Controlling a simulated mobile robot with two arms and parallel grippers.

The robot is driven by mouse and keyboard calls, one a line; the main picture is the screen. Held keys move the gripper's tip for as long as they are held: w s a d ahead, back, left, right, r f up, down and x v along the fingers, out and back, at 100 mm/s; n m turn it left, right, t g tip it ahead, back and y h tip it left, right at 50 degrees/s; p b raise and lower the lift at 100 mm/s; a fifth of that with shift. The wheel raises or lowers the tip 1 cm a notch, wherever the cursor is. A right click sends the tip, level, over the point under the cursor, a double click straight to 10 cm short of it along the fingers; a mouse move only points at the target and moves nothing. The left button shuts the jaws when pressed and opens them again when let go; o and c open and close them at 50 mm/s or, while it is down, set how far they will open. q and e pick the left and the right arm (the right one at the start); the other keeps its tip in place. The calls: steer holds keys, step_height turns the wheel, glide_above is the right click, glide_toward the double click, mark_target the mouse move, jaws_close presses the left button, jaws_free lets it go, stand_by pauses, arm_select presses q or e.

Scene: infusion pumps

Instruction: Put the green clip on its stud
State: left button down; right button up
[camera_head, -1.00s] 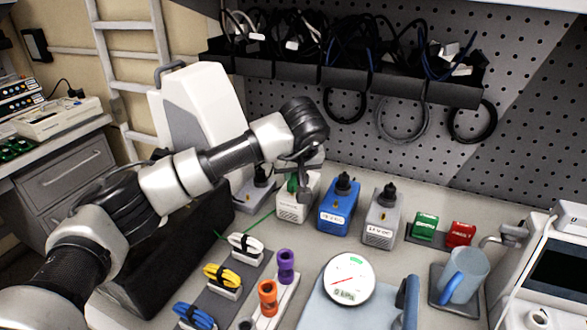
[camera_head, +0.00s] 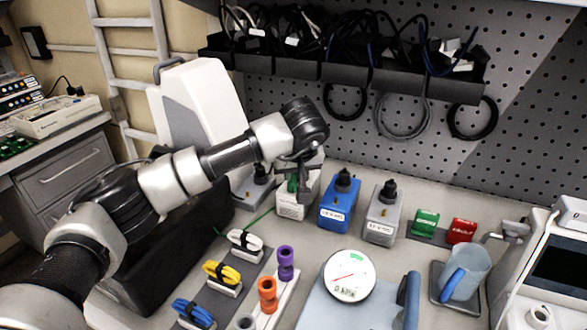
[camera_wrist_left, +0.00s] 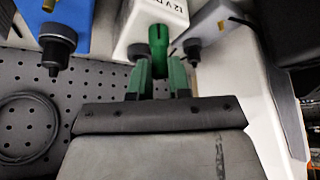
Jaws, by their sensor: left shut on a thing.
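My left gripper (camera_head: 297,182) is over the top of a white box (camera_head: 293,205) and shut on the green clip (camera_head: 292,186). In the left wrist view the green clip (camera_wrist_left: 158,44) stands between the two fingers, its far end overlapping the white box (camera_wrist_left: 155,18), marked "12 V". A black collar (camera_wrist_left: 137,51) shows beside the clip at the box. The box's stud is mostly hidden, and I cannot tell whether the clip is around it or only in front of it. A green lead (camera_head: 259,219) runs from the clip down to the left. My right gripper is not in view.
A blue box (camera_head: 339,208) and a grey box (camera_head: 383,220) with black-capped posts stand close right of the white box. Another grey box (camera_head: 254,190) is behind left. A cable rack (camera_head: 340,78) hangs above.

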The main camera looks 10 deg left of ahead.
arm_select(q)
steer(key=c, duration=0.5)
jaws_free()
steer(key=shift+r, duration=0.35)
step_height(320, 180, up, 6)
steer(key=p, duration=0.4)
steer(key=shift+r, duration=0.15)
